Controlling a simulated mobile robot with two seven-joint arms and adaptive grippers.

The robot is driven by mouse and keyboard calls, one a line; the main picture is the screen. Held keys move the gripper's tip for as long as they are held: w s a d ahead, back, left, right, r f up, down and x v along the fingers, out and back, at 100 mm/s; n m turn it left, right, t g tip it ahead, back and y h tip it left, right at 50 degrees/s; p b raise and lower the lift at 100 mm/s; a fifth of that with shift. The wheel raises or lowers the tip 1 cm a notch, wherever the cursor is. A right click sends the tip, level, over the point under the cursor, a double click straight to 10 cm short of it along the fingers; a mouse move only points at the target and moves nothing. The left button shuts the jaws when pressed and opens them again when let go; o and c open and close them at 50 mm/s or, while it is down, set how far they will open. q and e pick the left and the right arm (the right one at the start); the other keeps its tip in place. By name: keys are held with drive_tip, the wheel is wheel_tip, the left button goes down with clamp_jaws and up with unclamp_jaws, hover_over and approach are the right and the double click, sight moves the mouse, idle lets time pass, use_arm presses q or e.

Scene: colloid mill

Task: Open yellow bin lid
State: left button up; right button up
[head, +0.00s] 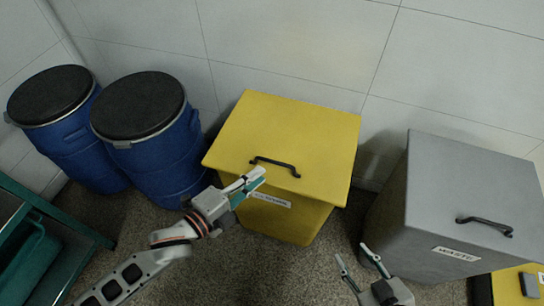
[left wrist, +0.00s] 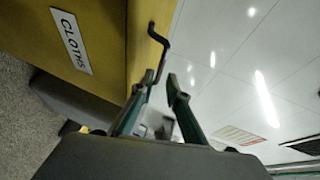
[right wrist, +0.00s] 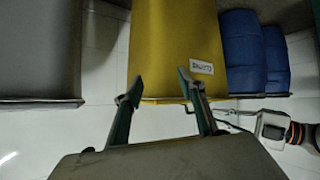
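The yellow bin (head: 290,225) stands in the middle of the head view with its flat yellow lid (head: 300,125) shut. A black bar handle (head: 275,167) is on the lid near its front edge. My left gripper (head: 256,180) is just in front of the handle's left end, its fingers parted. In the left wrist view the handle (left wrist: 158,50) shows just beyond the fingertips; I cannot tell whether they touch. My right gripper (head: 358,258) is open and empty, in front and to the right of the bin. The yellow bin also shows in the right wrist view (right wrist: 165,50).
A grey bin (head: 430,215) marked waste, with its own black handle, stands to the right. Two blue drums (head: 70,145) (head: 165,155) with black lids stand at the left. A green frame (head: 50,215) is at the lower left. A tiled wall is behind.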

sight(275, 163)
use_arm(q)
drive_tip(key=b+x, duration=0.1)
drive_tip(key=x, duration=0.5)
drive_tip(key=shift+w+d+f, duration=0.15)
drive_tip(key=shift+w+d, duration=0.05)
drive_tip(key=shift+w+d+b, duration=0.3)
drive_tip(key=shift+w+d, duration=0.05)
drive_tip(key=shift+w, duration=0.15)
clamp_jaws()
